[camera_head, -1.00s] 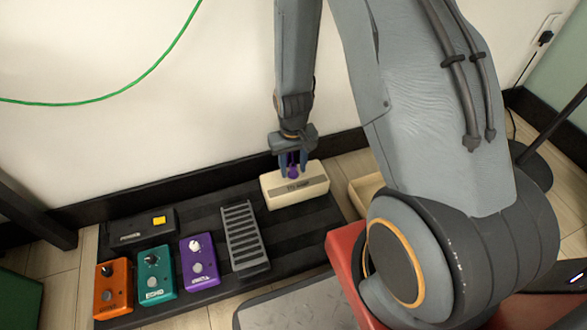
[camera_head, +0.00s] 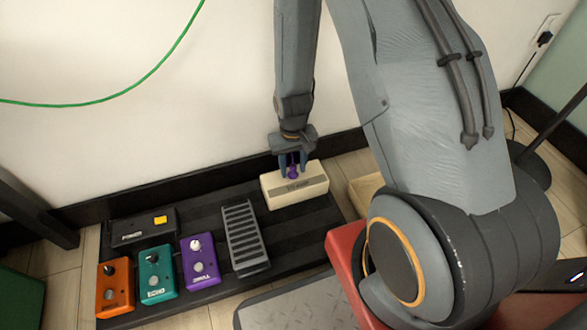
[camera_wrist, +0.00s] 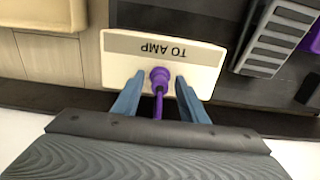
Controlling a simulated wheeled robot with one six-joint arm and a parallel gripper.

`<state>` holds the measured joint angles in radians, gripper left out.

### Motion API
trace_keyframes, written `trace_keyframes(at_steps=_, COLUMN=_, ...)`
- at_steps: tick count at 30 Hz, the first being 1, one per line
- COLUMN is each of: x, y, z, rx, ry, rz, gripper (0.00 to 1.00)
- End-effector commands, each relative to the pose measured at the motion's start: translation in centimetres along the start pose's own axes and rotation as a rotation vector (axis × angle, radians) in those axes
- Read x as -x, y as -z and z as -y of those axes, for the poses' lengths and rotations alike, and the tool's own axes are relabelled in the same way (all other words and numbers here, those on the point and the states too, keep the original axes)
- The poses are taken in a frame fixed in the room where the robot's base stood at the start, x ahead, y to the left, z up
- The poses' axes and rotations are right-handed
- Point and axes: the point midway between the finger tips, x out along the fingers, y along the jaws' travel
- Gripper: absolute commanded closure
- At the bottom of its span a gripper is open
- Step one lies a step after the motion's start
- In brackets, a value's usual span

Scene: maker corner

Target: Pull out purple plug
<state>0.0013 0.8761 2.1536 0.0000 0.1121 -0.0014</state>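The purple plug (camera_wrist: 158,78) stands in the cream box labelled "TO AMP" (camera_wrist: 120,72), with a purple cable running from it back toward my gripper. In the head view the purple plug (camera_head: 293,172) shows small between the fingers, above the cream box (camera_head: 310,186). My gripper (camera_wrist: 155,90) is open, with its two blue fingers on either side of the plug. Gaps show between each finger and the plug in the wrist view. In the head view my gripper (camera_head: 293,170) points down at the box from above.
The box sits on a black pedalboard (camera_head: 300,228) with a grey ridged pedal (camera_head: 245,238), and orange (camera_head: 115,287), teal (camera_head: 157,274) and purple (camera_head: 199,262) pedals. A black unit with a yellow button (camera_head: 160,220) is behind them. The wall is close behind; a green cable (camera_head: 130,88) hangs on it.

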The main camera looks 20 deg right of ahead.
Motion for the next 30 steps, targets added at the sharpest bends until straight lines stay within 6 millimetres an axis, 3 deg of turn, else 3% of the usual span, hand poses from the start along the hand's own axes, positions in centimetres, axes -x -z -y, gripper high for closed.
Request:
trace_keyframes(at_steps=20, x=0.01, y=0.02, z=-0.01, rx=0.000, ry=0.000, rz=0.000, gripper=0.61)
trace_keyframes(at_steps=23, x=0.01, y=0.02, z=-0.01, rx=0.000, ry=0.000, rz=0.000, gripper=0.73)
trace_keyframes(at_steps=27, x=0.01, y=0.01, z=-0.01, rx=0.000, ry=0.000, rz=0.000, gripper=0.96)
trace_keyframes(at_steps=30, x=0.01, y=0.00, z=-0.01, rx=0.000, ry=0.000, rz=0.000, gripper=1.00)
